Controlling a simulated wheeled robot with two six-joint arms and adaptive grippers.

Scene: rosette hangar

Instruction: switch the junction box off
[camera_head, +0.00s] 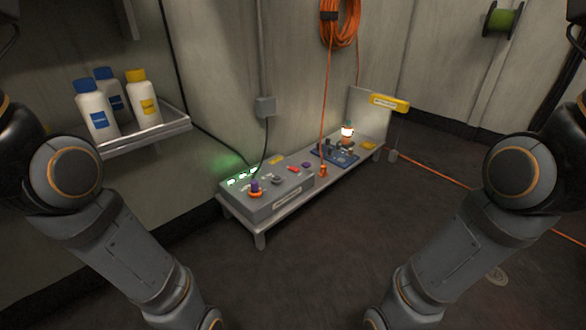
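A low grey box (264,192) sits on the left part of a low bench. Its top has lit green indicators (241,178), an orange and purple knob (255,190), and small red and purple parts. A small grey box (265,106) is fixed to the wall above, with a conduit over it and a black cable running down towards the low box. I cannot tell from labels which one is the junction box; the print is too small. My two arms come in from the left and right and run down out of the bottom edge. Neither gripper shows.
The bench (262,226) also carries a blue board (335,154), a glowing lamp (347,131) and a yellow-labelled upright panel. A wall shelf (150,139) with bottles is at left. An orange cable hangs to the bench. The floor (330,240) in front is clear.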

